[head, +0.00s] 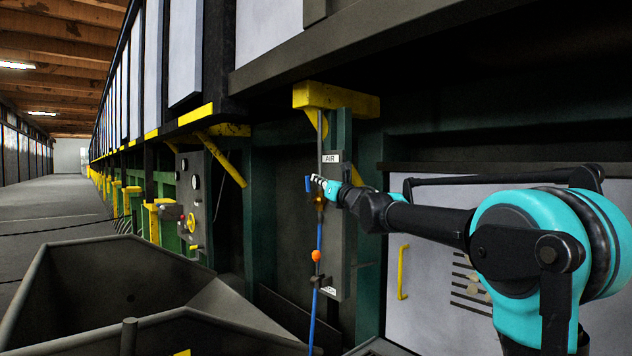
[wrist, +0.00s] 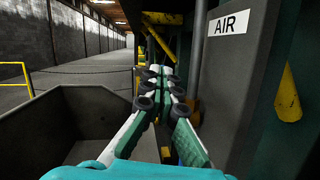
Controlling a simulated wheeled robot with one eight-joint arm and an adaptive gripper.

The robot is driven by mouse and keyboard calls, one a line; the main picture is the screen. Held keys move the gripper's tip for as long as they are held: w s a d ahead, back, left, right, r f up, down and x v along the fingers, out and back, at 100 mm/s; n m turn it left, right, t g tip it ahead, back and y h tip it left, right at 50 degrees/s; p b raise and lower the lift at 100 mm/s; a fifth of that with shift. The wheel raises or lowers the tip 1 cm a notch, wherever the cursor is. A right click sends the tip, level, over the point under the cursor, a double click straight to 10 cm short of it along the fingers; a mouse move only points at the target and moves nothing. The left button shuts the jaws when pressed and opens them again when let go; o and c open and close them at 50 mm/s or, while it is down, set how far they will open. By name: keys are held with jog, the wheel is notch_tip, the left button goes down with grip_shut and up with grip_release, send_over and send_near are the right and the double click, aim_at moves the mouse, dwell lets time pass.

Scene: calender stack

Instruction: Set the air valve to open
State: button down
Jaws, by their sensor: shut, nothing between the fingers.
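The air valve sits on a narrow dark panel (head: 335,225) under a white AIR label (head: 331,158). A small blue piece (head: 308,184), which looks like its handle, stands upright at my gripper's tip. My gripper (head: 317,181) is shut and empty, reaching in from the right at valve height. I cannot tell if it touches the blue piece. In the wrist view my closed fingers (wrist: 160,82) point along the panel beside the AIR label (wrist: 229,23); they hide most of the valve there.
A yellow bracket (head: 335,98) is above the panel. A large grey open bin (head: 110,270) stands at the left front. A gauge panel (head: 195,200) is farther left.

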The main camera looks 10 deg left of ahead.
jog(key=s+d+r, duration=0.5)
jog(key=s+r, duration=0.1)
jog(key=r, duration=0.1)
jog(key=w+d+f+m+t+h, duration=0.1)
jog(key=d+f+m+t+h, duration=0.1)
jog(key=d+f+m+h, duration=1.1)
jog(key=s+d+f+m+g, duration=0.25)
jog(key=d+f+m, duration=0.3)
jog(key=f, duration=0.35)
jog(key=s+d+f+m+g, duration=0.1)
jog(key=s+d+f+m, duration=0.25)
jog(key=f+m, duration=0.45)
jog(key=s+d+f+m+g+h, duration=0.15)
jog(key=s+f+m, duration=0.35)
jog(key=f, duration=0.5)
jog(key=s+d+f+m+g+h, duration=0.1)
jog(key=s+d+f+m+g, duration=0.2)
jog(key=s+f, duration=0.5)
jog(key=s+a+f+m+g+y, duration=0.1)
jog(key=s+f+m+g, duration=0.5)
jog(key=s+f, duration=1.1)
jog(key=shift+s+a+m+y, duration=0.35)
jog(key=shift+s+m+y, duration=0.2)
jog(key=shift+m+y, duration=0.15)
